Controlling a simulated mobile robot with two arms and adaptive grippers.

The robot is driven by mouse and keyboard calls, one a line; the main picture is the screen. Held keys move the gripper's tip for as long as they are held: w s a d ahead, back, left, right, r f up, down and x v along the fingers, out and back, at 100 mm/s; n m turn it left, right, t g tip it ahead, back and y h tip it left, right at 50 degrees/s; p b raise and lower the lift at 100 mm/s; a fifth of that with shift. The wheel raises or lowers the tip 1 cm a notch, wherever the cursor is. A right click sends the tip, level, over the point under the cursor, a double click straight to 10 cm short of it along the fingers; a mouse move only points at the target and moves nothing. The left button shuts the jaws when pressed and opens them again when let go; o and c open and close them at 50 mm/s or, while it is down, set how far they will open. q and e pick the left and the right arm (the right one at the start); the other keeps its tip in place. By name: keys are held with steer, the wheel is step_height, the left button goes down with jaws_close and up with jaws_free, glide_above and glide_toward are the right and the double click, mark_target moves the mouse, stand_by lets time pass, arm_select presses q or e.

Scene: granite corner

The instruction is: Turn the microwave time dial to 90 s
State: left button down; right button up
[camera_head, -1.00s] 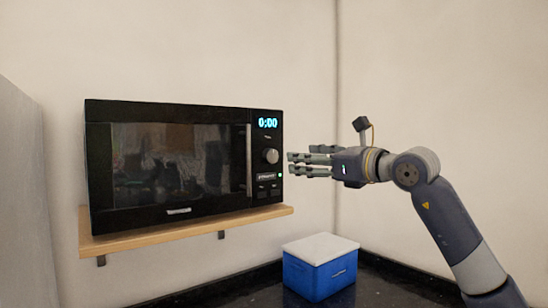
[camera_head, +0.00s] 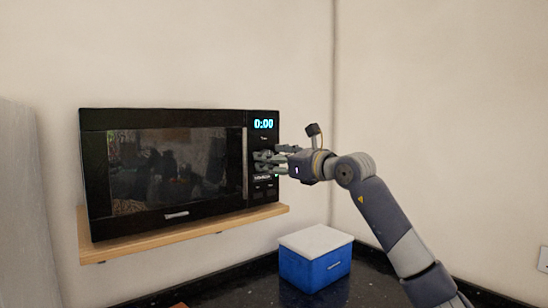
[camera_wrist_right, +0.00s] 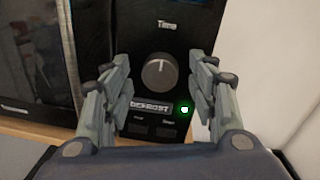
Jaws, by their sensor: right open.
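The black microwave (camera_head: 165,165) stands on a wooden shelf, its door shut and its display (camera_head: 263,124) reading 0:00. In the right wrist view the round time dial (camera_wrist_right: 159,73) sits under the word "Time", with its light pointer mark near the top. My right gripper (camera_head: 265,160) is in front of the control panel and hides the dial in the head view. In the right wrist view its fingers (camera_wrist_right: 160,88) are open, one on each side of the dial, with gaps to it. I cannot tell how far the fingertips are from the panel. My left gripper is not in view.
The wooden shelf (camera_head: 190,232) carries the microwave. A Defrost button (camera_wrist_right: 150,106) and a green light (camera_wrist_right: 184,109) sit below the dial. A blue box with a white lid (camera_head: 315,265) stands on the dark counter (camera_head: 240,292) below.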

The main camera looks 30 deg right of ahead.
steer(key=c, duration=1.1)
steer(key=shift+o, duration=0.2)
steer(key=shift+m, duration=0.3)
steer(key=shift+f+m+t+h+b, duration=0.2)
steer(key=shift+m+b, duration=1.3)
steer(key=shift+m, duration=3)
steer(key=shift+r+m+t+h+b, duration=0.1)
steer(key=shift+m+t+h+b, duration=0.25)
steer(key=shift+m+b, duration=2.65)
steer(key=m+p, duration=0.3)
steer(key=o, duration=1.1)
steer(key=shift+c, duration=0.2)
